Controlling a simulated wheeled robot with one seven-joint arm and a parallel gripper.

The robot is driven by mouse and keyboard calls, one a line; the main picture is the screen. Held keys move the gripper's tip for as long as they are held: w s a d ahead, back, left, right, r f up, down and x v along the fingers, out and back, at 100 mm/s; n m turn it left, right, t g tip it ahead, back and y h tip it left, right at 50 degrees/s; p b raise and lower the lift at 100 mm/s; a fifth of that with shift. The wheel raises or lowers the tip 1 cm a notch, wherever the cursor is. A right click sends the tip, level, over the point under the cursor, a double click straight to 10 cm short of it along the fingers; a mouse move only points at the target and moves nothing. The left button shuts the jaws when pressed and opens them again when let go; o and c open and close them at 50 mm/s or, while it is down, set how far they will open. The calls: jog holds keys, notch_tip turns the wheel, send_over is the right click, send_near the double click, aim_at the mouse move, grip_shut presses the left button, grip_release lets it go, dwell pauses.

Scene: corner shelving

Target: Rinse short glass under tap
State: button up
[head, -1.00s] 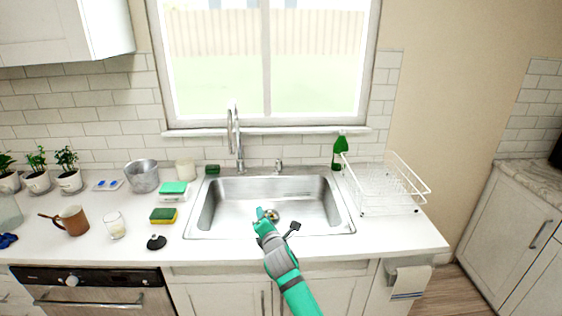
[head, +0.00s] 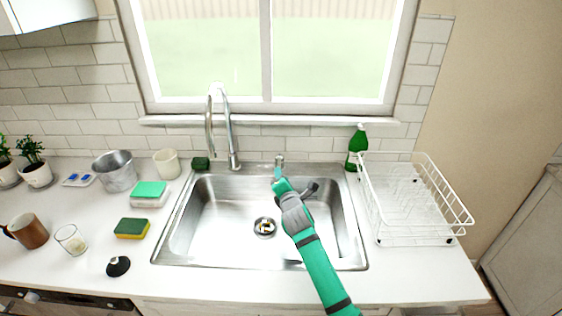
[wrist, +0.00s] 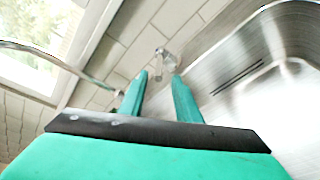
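The short glass (head: 70,238) stands upright on the counter left of the sink, with something whitish in its bottom. The tall chrome tap (head: 232,135) rises behind the sink (head: 200,225), and I see no water running from it. A small chrome lever fitting (head: 280,162) stands right of the tap on the back rim. My gripper (head: 278,177) is over the back of the sink, close to this fitting. In the wrist view my gripper's fingers (wrist: 160,78) are apart and empty, with the fitting (wrist: 165,58) just beyond their tips. Contact cannot be told.
A sponge (head: 132,228), a black-topped stopper (head: 118,266), a brown mug (head: 28,231) and a metal pot (head: 115,170) are on the left counter. A green bottle (head: 356,150) and a white dish rack (head: 415,205) stand on the right. The sink drain (head: 264,227) holds small bits.

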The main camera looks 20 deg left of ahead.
aim_at(279, 164)
jog(key=x, duration=1)
jog(key=shift+a, duration=0.25)
jog(key=shift+w, duration=0.15)
jog(key=shift+c, duration=0.5)
grip_shut()
